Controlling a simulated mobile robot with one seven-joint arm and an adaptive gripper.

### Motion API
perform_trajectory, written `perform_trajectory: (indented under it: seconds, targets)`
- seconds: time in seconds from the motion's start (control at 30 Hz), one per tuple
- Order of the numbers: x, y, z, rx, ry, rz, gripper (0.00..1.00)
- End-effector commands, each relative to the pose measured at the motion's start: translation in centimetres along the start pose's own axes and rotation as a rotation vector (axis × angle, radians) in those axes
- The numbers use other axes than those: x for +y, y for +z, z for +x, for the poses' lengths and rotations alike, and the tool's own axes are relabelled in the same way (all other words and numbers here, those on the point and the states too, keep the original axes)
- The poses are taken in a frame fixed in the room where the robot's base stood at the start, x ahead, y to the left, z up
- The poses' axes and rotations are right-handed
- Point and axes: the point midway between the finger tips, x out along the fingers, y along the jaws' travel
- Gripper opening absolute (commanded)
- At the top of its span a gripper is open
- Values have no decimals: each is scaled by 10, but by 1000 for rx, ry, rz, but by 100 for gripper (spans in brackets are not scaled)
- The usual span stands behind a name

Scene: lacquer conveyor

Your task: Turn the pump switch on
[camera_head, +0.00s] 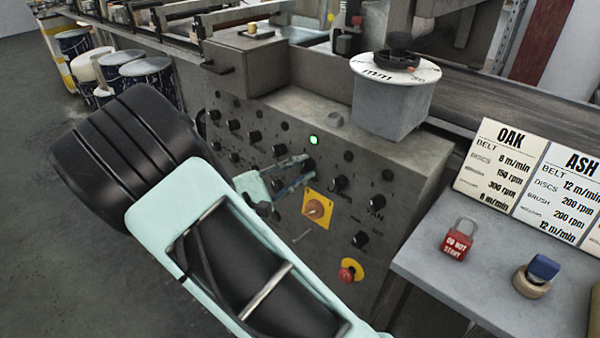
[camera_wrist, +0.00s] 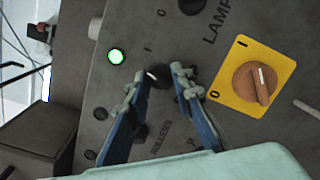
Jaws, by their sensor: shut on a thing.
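A grey control panel (camera_head: 262,119) carries rows of black rotary knobs. My gripper (camera_head: 300,170) is at the panel's upper middle, its blue fingers pointing into it. In the wrist view, my gripper (camera_wrist: 163,75) is shut on a small black knob (camera_wrist: 157,74), one fingertip on each side. Marks "I" and "O" show beside this knob. A lit green lamp (camera_wrist: 116,56) is close by and also shows in the head view (camera_head: 313,140). No label reading "pump" is legible; my fingers hide part of the lettering, so I cannot tell which switch this is.
An orange rotary switch on a yellow plate (camera_wrist: 242,96) is close to the fingers, below them in the head view. A red emergency button (camera_head: 346,275) is lower on the panel. A side table with a red padlock (camera_head: 457,239) and speed cards stands at the right.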

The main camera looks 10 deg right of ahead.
Motion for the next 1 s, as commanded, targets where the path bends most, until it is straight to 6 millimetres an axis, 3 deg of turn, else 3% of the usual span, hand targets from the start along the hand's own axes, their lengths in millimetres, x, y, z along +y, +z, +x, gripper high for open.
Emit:
perform_trajectory:
  seconds: [0.4,1.0]
  targets:
    - [0,-1,0,-12,-42,228,0]
    - [0,-1,-1,-15,-50,278,0]
